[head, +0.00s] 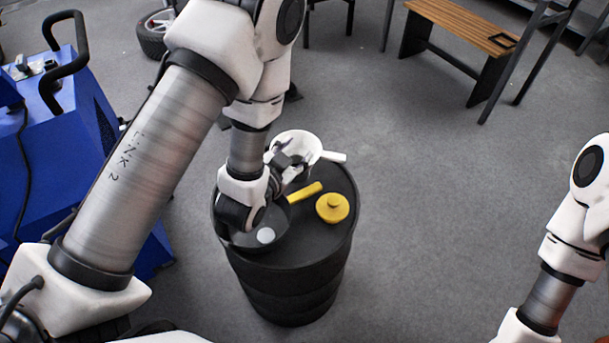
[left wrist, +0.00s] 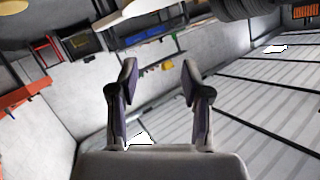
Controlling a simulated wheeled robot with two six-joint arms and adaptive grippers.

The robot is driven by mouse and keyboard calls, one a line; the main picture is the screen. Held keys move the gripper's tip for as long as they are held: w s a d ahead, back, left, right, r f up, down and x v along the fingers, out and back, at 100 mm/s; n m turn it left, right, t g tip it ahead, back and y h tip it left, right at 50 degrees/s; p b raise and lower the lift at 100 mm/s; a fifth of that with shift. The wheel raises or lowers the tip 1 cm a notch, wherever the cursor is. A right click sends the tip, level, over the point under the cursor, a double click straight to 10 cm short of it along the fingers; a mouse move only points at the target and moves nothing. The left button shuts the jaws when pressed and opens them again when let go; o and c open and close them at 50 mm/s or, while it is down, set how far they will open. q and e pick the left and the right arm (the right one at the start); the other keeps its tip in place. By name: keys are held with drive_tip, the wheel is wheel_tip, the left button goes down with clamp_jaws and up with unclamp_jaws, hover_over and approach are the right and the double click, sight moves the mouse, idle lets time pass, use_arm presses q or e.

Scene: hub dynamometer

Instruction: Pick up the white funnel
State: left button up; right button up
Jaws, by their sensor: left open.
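The white funnel (head: 311,143) is on the far side of the black drum's top in the head view, with a white handle or spout pointing right. My left gripper (head: 287,165) is at its near left side and hides part of it. In the left wrist view my left gripper (left wrist: 158,80) is open, and only the distant room shows between its fingers. I cannot tell from these views whether a finger touches the funnel. My right arm shows at the right edge of the head view, but its gripper is out of view.
The black drum (head: 290,290) also carries a yellow round piece with a knob (head: 332,208), a yellow stick-like piece (head: 304,193) and a dark round pan (head: 247,239) partly under my left arm. A blue machine (head: 70,170) stands left. A wooden bench (head: 465,25) stands far right. Floor right of the drum is clear.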

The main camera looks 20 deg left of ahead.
use_arm(q)
drive_tip(key=shift+m+g, duration=0.3)
drive_tip(key=shift+m, duration=0.1)
drive_tip(key=f, duration=0.2)
drive_tip(key=s+d+f+b, duration=0.1)
drive_tip(key=f, duration=0.3)
drive_tip(key=shift+s+d+b, duration=0.2)
drive_tip(key=shift+d+b, duration=0.15)
drive_tip(key=x, duration=0.7)
drive_tip(key=shift+w+d, duration=0.3)
drive_tip(key=shift+d, duration=0.05)
clamp_jaws()
use_arm(e)
wheel_tip(320, 180, down, 4)
